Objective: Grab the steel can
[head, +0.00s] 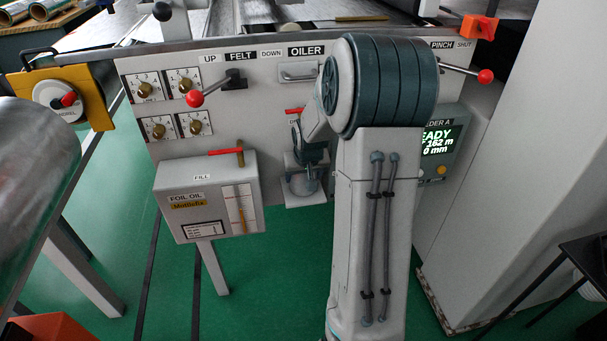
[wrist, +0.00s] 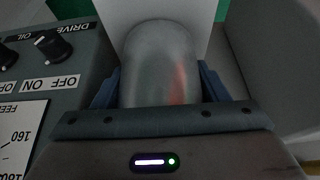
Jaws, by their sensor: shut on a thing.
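The steel can (wrist: 160,50) is a plain, dull grey cylinder with a faint reddish reflection, in the middle of the wrist view. My gripper (wrist: 160,88) is shut on it, with one dark blue finger on each side. The gripper's bar hides the can's near part. In the head view my gripper (head: 311,152) is partly hidden behind my own arm, at the machine front below the oiler label. A rounded grey shape under it, at a small pale shelf (head: 305,200), may be the can; this is too small to tell.
A grey foil oil box (head: 205,198) with a red-handled valve stands left of my arm. Red-knobbed levers (head: 195,98) stick out from the machine front. In the wrist view a knobbed panel (wrist: 50,80) is close on the left and a grey surface (wrist: 275,60) on the right.

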